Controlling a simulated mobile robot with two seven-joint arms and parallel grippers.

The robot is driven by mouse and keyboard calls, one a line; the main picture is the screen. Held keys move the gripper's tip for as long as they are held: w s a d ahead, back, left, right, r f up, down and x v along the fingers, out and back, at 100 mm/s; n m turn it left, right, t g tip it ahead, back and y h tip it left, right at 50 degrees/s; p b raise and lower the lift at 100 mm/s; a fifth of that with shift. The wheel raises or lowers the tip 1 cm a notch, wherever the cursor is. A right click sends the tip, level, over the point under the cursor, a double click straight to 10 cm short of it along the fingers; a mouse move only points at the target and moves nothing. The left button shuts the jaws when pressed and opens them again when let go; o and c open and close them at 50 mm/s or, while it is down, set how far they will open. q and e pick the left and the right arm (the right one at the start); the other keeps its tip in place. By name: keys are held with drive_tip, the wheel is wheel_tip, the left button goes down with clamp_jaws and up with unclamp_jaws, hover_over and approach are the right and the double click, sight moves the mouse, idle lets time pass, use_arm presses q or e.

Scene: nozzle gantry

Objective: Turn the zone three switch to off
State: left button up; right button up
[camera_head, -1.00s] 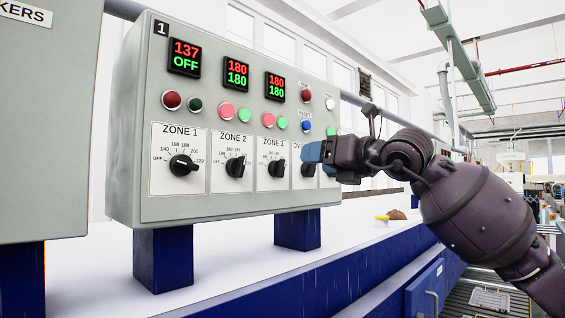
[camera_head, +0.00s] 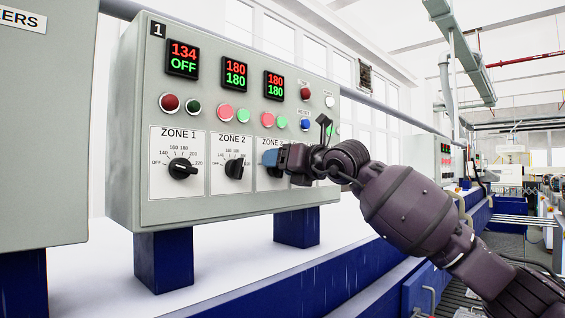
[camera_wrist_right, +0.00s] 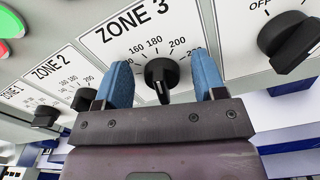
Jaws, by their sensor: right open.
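The zone three switch is a black rotary knob (camera_wrist_right: 160,75) under the "ZONE 3" label in the right wrist view, with 160, 180 and 200 printed around it. Its grip bar stands roughly upright in that view. My right gripper (camera_wrist_right: 162,62) is open, with its blue fingers on either side of the knob; I cannot tell whether they touch it. In the head view the right gripper (camera_head: 270,158) covers the knob and part of the zone 3 plate (camera_head: 263,187). The zone 3 display (camera_head: 274,86) reads 180 over 180. My left gripper is out of view.
The zone 2 knob (camera_head: 235,169) and zone 1 knob (camera_head: 181,169) sit to the left on the grey panel (camera_head: 120,130). Another black knob (camera_wrist_right: 290,40) is close right of my gripper in the wrist view. Buttons line the panel above the switches.

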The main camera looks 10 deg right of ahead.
drive_tip(key=c, duration=0.9)
